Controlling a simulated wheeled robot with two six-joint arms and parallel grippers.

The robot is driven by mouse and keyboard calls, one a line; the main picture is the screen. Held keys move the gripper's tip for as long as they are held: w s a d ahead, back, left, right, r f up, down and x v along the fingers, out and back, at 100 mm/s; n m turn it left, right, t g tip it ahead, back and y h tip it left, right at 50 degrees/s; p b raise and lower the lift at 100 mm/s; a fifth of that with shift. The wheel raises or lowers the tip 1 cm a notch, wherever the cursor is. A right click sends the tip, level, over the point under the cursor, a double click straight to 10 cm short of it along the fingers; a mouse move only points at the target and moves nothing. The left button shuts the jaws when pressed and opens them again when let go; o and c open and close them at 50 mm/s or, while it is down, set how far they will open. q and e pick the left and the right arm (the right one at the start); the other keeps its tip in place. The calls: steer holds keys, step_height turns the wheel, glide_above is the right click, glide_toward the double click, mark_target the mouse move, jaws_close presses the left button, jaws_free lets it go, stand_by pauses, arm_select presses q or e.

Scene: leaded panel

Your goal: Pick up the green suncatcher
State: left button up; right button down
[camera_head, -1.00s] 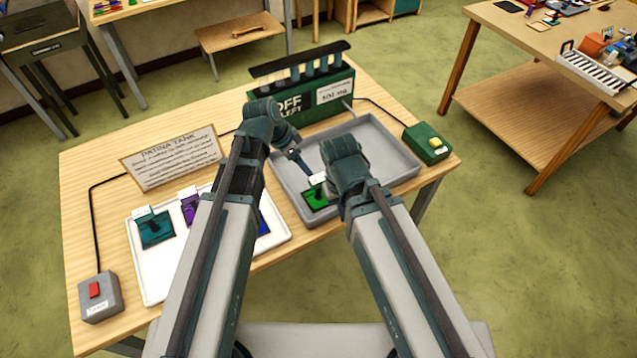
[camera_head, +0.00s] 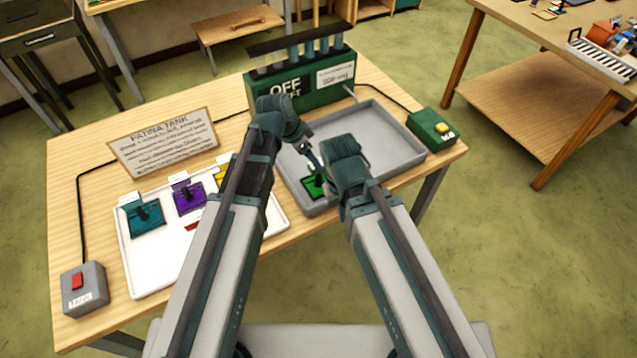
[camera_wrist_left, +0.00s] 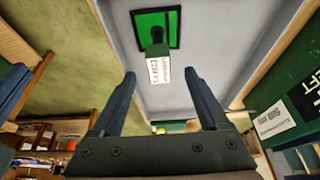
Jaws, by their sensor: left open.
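The green suncatcher (camera_head: 314,188) lies in the grey tray (camera_head: 398,165), near its front left part. In the left wrist view the suncatcher (camera_wrist_left: 173,28) is a green square with a dark frame, a dark knob and a white tag (camera_wrist_left: 159,70) standing towards me. My left gripper (camera_head: 312,162) is just above it. In the left wrist view my left gripper (camera_wrist_left: 160,80) is open, with the tag between and beyond its fingertips and nothing held. My right arm's wrist (camera_head: 345,165) is close on the right of the suncatcher; its jaws are hidden.
A white tray (camera_head: 135,275) at left holds teal (camera_head: 146,218), purple (camera_head: 188,197) and partly hidden yellow pieces. A green tank box (camera_head: 300,95) stands behind the grey tray. A green button box (camera_head: 432,128) is at right, a grey switch box (camera_head: 85,288) at front left.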

mark_target(318, 175)
arm_select(q)
steer(key=b+x, duration=0.4)
steer(key=x, duration=0.1)
steer(key=shift+d+f+b, duration=0.1)
steer(key=shift+d+b, duration=0.2)
jaws_close()
stand_by(1.4)
